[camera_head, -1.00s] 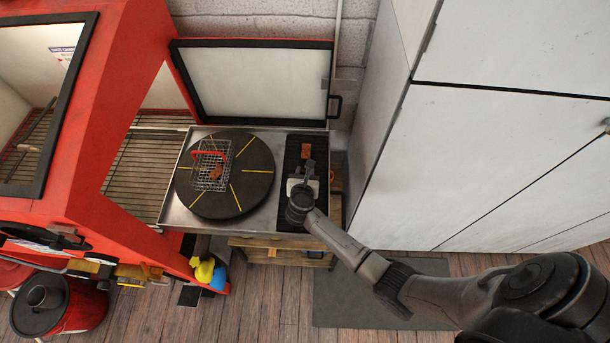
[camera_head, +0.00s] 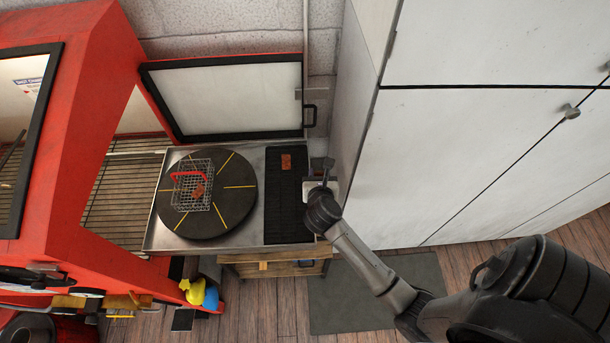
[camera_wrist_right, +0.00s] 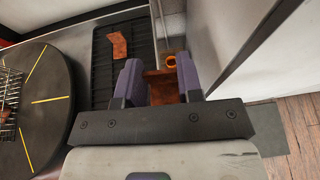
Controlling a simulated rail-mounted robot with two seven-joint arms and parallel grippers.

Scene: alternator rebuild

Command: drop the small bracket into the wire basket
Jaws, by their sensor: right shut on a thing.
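The wire basket (camera_head: 192,181), with a red handle, stands on the round black turntable, and a rusty piece (camera_head: 198,191) shows in it. My right gripper (camera_head: 320,168) is to the right of the black mat, well right of the basket. In the right wrist view its two purple-grey fingers (camera_wrist_right: 158,82) are closed on a rusty-brown piece (camera_wrist_right: 160,92), seemingly the small bracket, partly hidden by the fingers. Another rusty-orange piece (camera_head: 286,161) lies on the mat; it also shows in the wrist view (camera_wrist_right: 118,46). My left gripper is out of view.
The turntable (camera_head: 235,206) with yellow lines sits on a metal tray beside the ribbed black mat (camera_head: 288,215). An open cabinet door (camera_head: 225,98) stands behind. White cupboards (camera_head: 440,160) rise close to the right of my gripper.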

